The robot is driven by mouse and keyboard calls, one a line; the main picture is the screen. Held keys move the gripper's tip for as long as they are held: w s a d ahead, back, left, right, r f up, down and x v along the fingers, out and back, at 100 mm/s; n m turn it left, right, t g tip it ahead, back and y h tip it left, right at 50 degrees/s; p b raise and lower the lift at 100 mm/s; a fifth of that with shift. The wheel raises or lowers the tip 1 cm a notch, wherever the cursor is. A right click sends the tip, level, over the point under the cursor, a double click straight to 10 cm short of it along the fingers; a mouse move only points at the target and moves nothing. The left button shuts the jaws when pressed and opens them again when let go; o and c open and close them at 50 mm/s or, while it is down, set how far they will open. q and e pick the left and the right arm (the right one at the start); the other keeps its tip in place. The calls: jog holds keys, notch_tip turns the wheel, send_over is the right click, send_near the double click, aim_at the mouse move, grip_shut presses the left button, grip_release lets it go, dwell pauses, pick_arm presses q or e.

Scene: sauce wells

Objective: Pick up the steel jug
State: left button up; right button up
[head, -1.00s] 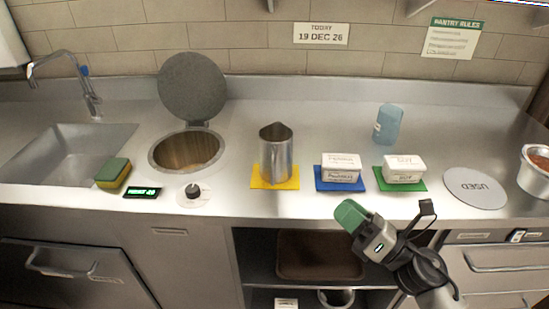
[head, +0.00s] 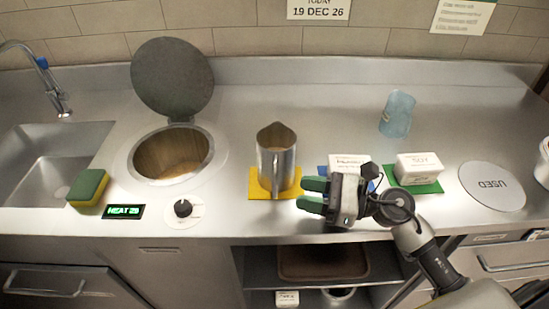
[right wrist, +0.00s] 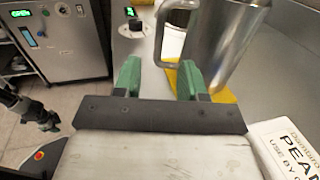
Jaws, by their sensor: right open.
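The steel jug (head: 274,160) stands upright on a yellow mat (head: 262,194) on the steel counter, its handle toward the right and front in the head view. In the right wrist view the jug (right wrist: 222,45) is just beyond the fingertips, and its handle (right wrist: 160,38) rises in front of the gap between them. My right gripper (head: 308,194) is open and empty, to the right and front of the jug, with green fingers pointing left. Its fingers (right wrist: 160,78) also show in the right wrist view, apart from the handle. My left gripper is not recognisable in the head view.
A labelled white box (head: 348,162) on a blue mat sits behind my right gripper. Another box (head: 419,167) is on a green mat (head: 428,188). A blue cup (head: 397,114), an open well (head: 172,155), a knob (head: 183,208) and a sponge (head: 88,187) are around.

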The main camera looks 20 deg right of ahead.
aim_at(274, 186)
jog(key=shift+x, duration=0.95)
jog(key=shift+w+a+r+p, duration=0.1)
jog(key=shift+a+r+p, duration=0.1)
jog(key=shift+a+p, duration=0.15)
jog(key=x, duration=0.1)
jog(key=p+x, duration=0.2)
jog(key=shift+w+a+r, duration=0.15)
jog(key=shift+a+r, duration=0.05)
jog(key=shift+r, duration=0.05)
jog(key=shift+w+a+f, duration=0.15)
jog(key=shift+w+a, duration=0.15)
jog(key=shift+a, duration=0.2)
jog(key=shift+c, duration=0.8)
pick_arm(q)
jog(key=r, duration=0.3)
jog(key=shift+s+r, duration=0.1)
jog(key=shift+s, duration=0.25)
pick_arm(e)
grip_shut()
